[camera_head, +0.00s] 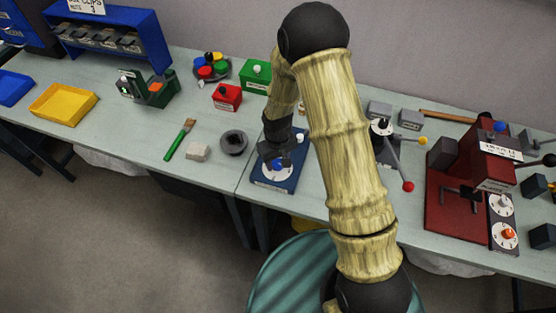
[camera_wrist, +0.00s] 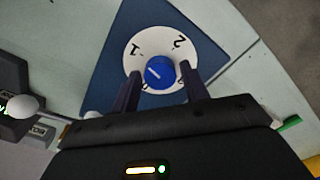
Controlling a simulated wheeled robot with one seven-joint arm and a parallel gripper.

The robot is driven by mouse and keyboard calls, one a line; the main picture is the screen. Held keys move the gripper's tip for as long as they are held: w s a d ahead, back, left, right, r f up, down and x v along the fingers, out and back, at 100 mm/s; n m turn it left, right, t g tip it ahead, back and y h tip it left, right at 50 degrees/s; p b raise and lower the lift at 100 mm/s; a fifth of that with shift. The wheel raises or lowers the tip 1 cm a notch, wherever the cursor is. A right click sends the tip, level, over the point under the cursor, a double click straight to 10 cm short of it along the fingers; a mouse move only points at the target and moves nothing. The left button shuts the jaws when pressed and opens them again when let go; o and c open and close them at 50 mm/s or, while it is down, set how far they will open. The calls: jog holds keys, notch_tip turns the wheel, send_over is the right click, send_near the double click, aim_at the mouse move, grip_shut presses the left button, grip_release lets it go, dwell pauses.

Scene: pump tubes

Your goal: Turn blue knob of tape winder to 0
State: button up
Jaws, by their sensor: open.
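The blue knob (camera_wrist: 159,72) sits on a round white dial (camera_wrist: 133,55) on a blue base plate (camera_wrist: 205,40). The dial shows a 1 at upper left and a 2 at upper right; marks near the fingers are partly hidden. A short white line on the knob slants from upper left to lower right. My gripper (camera_wrist: 159,76) is open, one finger on each side of the knob; contact is unclear.
A dark round bowl (camera_head: 234,142), a pale block (camera_head: 197,152) and a green-handled brush (camera_head: 180,140) lie left of the base. A lever with a red ball (camera_head: 408,187) and a red machine (camera_head: 445,200) stand right. The table's front edge is close.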

jog(key=m, duration=0.3)
jog(key=shift+m, duration=0.3)
jog(key=m, duration=0.2)
jog(key=shift+m, duration=0.9)
jog(key=m, duration=0.3)
jog(key=shift+m+p, duration=0.3)
jog(key=shift+p, duration=0.05)
jog(key=c, duration=0.8)
jog(key=shift+c, duration=0.2)
